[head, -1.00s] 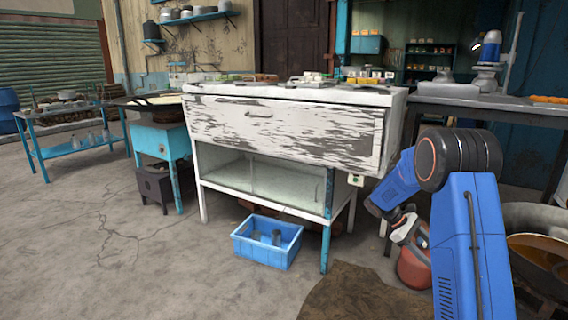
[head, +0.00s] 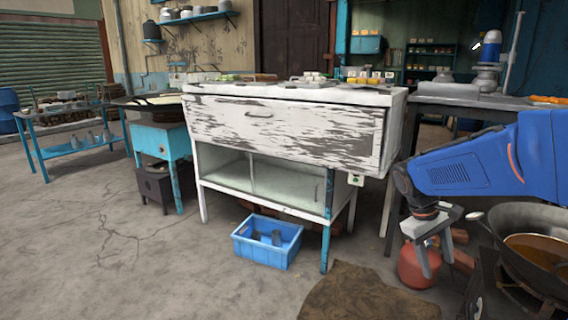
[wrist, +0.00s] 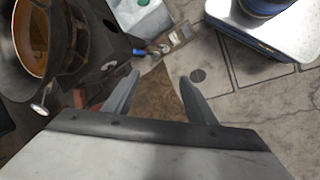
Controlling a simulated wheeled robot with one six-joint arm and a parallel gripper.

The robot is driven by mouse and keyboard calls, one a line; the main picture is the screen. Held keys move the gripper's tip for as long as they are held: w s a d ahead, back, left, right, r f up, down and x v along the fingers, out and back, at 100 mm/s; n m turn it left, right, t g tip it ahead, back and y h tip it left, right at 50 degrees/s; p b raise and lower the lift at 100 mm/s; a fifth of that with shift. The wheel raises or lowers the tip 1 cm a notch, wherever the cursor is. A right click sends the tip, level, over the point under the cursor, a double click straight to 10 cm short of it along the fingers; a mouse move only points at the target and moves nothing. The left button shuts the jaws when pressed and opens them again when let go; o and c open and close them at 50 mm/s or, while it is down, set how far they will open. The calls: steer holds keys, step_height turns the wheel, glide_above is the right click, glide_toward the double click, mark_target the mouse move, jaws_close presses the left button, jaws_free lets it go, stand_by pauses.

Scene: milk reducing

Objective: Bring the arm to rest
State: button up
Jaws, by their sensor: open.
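My gripper (head: 430,250) hangs at the right of the head view, pointing down, with my blue arm reaching in from the right edge. Its two grey fingers are apart with nothing between them. In the wrist view my gripper (wrist: 158,88) shows both fingers spread above the floor. A red gas cylinder (head: 416,268) stands on the floor behind the fingers, partly hidden by them. I cannot tell whether the fingers are clear of it by much.
A wide pan of brown liquid (head: 540,250) sits on a burner at the right, close to my arm. The floor at left (head: 110,260) is clear.

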steer(key=s+a+m+t+y, duration=0.1)
steer(key=s+a, duration=0.4)
steer(key=s, duration=0.5)
steer(key=s+a+m+t+y, duration=0.2)
steer(key=s+a+t, duration=0.3)
steer(key=s, duration=0.5)
steer(key=shift+a+r+m+y, duration=0.3)
steer(key=shift+a+y, duration=0.2)
steer(key=shift+y, duration=0.2)
steer(key=shift+d, duration=0.1)
